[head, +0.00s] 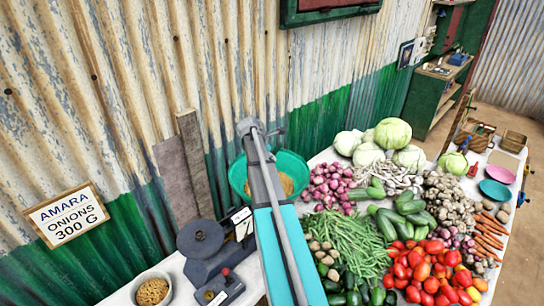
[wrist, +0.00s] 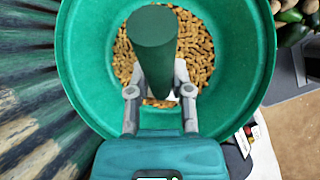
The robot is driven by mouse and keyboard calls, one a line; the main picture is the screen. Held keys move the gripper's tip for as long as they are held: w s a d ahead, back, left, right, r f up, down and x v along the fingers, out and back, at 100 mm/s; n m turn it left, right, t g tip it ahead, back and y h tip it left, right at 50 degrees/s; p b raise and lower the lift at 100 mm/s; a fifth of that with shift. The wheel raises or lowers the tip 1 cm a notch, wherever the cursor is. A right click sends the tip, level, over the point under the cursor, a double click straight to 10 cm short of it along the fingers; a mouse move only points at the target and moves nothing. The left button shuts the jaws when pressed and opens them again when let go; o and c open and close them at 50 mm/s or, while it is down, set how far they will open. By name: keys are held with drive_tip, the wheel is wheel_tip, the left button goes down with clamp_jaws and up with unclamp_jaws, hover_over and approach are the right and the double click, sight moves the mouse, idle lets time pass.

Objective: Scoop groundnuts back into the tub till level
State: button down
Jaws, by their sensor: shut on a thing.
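A wide green tub (wrist: 238,60) fills much of the wrist view, with tan groundnuts (wrist: 198,50) on its floor. My gripper (wrist: 158,78) is over the tub, shut on a dark green cylindrical handle (wrist: 153,35), which looks like that of a scoop. Whatever is at the handle's lower end is mostly hidden, so I cannot tell whether it touches or carries nuts. In the head view the tub (head: 237,177) is partly behind my arm, which hides my gripper. A small pale bowl (head: 136,291) of groundnuts stands at the lower left.
A sign (head: 68,215) reads "AMARA ONIONS 300 G". Vegetables crowd the table right of my arm. A corrugated wall (head: 130,90) rises close behind the tub.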

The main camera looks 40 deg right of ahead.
drive_tip(key=shift+r+p, duration=1.65)
drive_tip(key=shift+r, duration=0.3)
drive_tip(key=shift+r+t+y+p, duration=0.35)
drive_tip(key=shift+t+y+p, duration=0.25)
drive_tip(key=shift+y+p, duration=0.45)
drive_tip(key=shift+d+r+m+t+y+p, duration=0.15)
drive_tip(key=shift+m+t+y+p, duration=0.15)
drive_tip(key=shift+t+y+p, duration=0.5)
drive_tip(key=t+y, duration=0.1)
drive_tip(key=y, duration=0.2)
drive_tip(key=shift+r+t+y+b, duration=0.25)
drive_tip(key=shift+t+b, duration=0.05)
drive_tip(key=shift+t, duration=0.1)
drive_tip(key=shift+r+t+y, duration=0.2)
drive_tip(key=shift+t+y, duration=0.3)
drive_tip(key=shift+y, duration=0.3)
drive_tip(key=shift+s, duration=0.1)
